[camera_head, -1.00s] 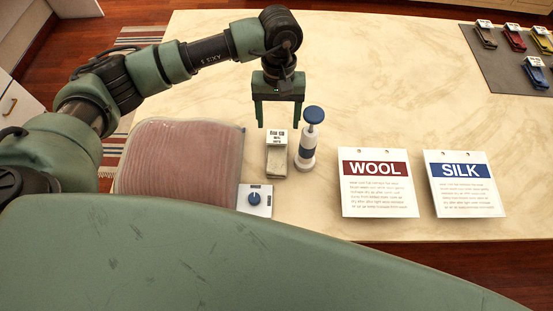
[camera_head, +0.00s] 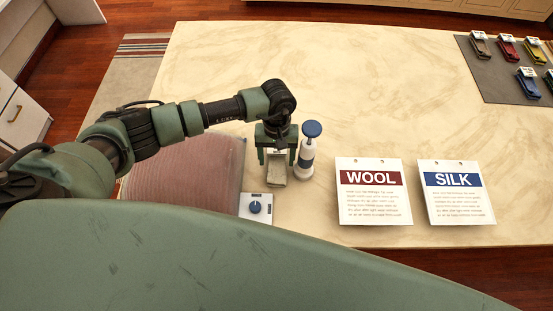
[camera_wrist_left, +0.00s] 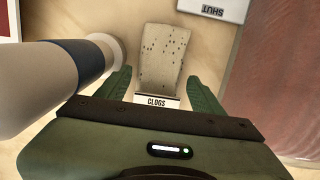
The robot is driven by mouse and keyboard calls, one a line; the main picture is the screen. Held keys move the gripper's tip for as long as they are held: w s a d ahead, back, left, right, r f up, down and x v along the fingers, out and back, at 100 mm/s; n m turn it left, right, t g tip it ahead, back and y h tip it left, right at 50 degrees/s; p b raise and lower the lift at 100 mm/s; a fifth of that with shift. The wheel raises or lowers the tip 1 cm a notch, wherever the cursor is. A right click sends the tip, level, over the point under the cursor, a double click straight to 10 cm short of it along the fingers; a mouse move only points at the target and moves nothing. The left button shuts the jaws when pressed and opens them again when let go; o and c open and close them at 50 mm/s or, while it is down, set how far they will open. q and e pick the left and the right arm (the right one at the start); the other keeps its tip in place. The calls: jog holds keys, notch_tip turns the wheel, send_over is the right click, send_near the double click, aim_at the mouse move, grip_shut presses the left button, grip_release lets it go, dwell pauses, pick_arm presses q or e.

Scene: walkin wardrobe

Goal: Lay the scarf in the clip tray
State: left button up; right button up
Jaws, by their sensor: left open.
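A beige, speckled strip with a white tag (camera_head: 276,173) lies on the table; it may be the scarf, but I cannot tell for sure. In the left wrist view the strip (camera_wrist_left: 162,55) carries a tag reading CLOGS. My left gripper (camera_head: 277,163) is open and low over it, with one finger to each side of its tagged end. A gap shows between the strip and each finger. A dark grey mat (camera_head: 483,64) with several coloured, tagged pieces is at the far right; I cannot tell whether it is the clip tray. My right gripper is out of view.
A blue-and-white pump-like cylinder (camera_head: 306,158) stands close right of the gripper. A pink ribbed item in a clear bag (camera_head: 185,172) lies left, beside a white plate with a blue knob (camera_head: 255,207). WOOL (camera_head: 373,192) and SILK (camera_head: 456,193) cards lie right. The table behind is clear.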

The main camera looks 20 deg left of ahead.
pick_arm(q)
jog(key=shift+f, duration=0.7)
jog(key=c, duration=1.2)
jog(key=shift+r, duration=0.1)
